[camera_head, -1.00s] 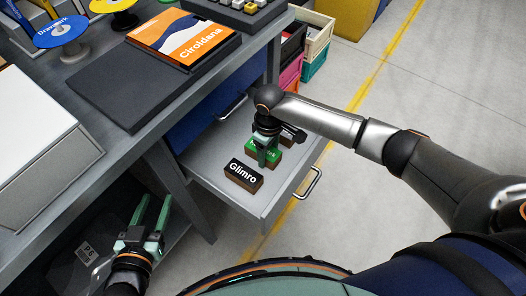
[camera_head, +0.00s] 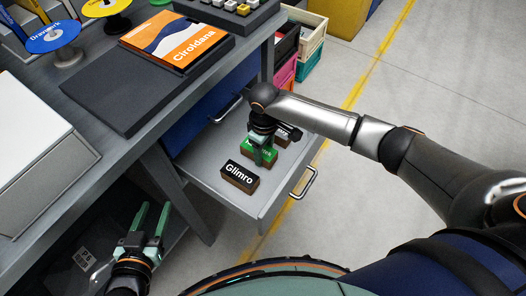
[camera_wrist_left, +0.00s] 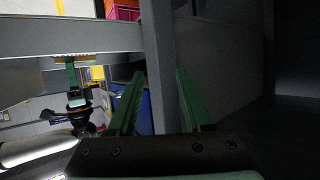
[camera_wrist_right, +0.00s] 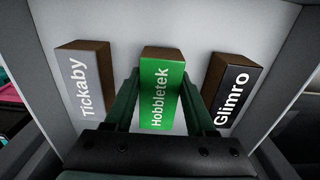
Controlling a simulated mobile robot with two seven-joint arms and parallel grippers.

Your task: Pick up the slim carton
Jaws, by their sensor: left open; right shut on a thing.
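An open drawer (camera_head: 210,160) holds three small cartons. The green carton (camera_wrist_right: 161,88), labelled "Hobbletek", is the middle one in the right wrist view, between the fingers of my right gripper (camera_wrist_right: 158,105). It also shows in the head view (camera_head: 250,154), partly hidden under my right gripper (camera_head: 262,155), which is shut on it. The black "Glimro" carton (camera_head: 239,176) stands beside it towards the drawer's left front. The grey "Tickaby" carton (camera_wrist_right: 84,85) is on the other side, mostly hidden in the head view. My left gripper (camera_head: 153,212) is open and empty, beside the desk and outside the drawer.
The desk top bears an orange book (camera_head: 177,42) on a dark pad, a white box (camera_head: 45,140) and spools (camera_head: 54,38). Stacked crates (camera_head: 307,42) stand beyond the drawer. A drawer handle (camera_head: 303,184) projects at the front. The floor at right is clear.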

